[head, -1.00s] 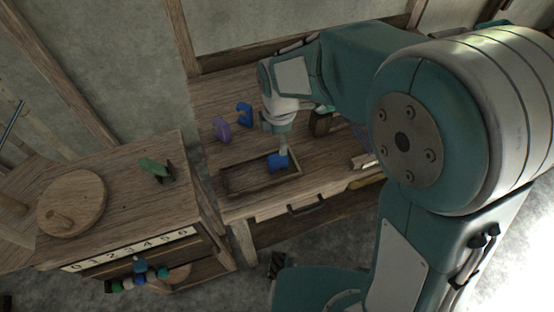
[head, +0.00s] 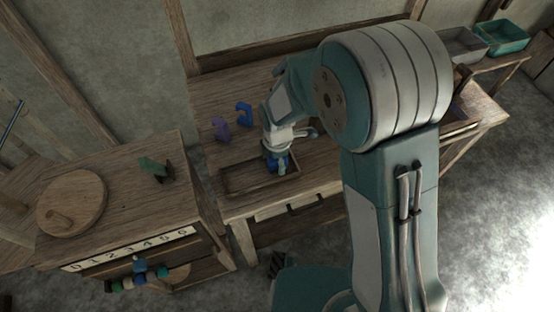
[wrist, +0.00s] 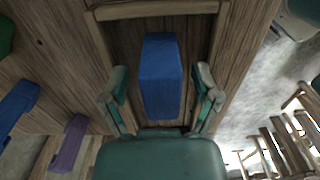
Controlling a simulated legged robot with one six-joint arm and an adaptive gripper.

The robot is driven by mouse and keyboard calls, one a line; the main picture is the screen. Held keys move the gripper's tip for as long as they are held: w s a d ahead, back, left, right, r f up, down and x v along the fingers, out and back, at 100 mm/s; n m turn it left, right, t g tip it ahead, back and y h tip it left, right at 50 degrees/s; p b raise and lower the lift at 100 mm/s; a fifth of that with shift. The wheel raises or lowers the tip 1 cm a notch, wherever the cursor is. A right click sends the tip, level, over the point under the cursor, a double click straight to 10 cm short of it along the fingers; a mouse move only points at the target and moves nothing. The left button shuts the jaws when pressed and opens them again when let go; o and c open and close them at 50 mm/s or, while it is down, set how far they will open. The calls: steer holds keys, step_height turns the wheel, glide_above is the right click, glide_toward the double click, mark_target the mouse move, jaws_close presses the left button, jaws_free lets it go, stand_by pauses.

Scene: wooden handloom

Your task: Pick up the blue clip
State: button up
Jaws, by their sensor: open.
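A blue clip (wrist: 161,75) lies in a shallow wooden tray (wrist: 155,10); in the wrist view it is a long blue block. My gripper (wrist: 160,92) is open, with one finger on each side of it and gaps between fingers and clip. In the head view my gripper (head: 278,160) points down into the right end of the tray (head: 228,187), and it partly hides the blue clip (head: 270,161). Another blue piece (head: 244,114) stands on the tabletop behind the tray; it also shows at the left of the wrist view (wrist: 14,106).
A purple piece (head: 221,129) stands near the second blue piece. A side cabinet (head: 110,210) at the left carries a round wooden lid (head: 72,200) and a green clip (head: 152,166). Grey (head: 462,46) and teal (head: 503,37) bins stand at the far right. The tray's left part is empty.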

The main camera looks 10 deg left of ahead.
steer(key=shift+c, duration=0.3)
steer(key=c, duration=1)
steer(key=shift+c, duration=0.2)
steer(key=shift+r, duration=0.1)
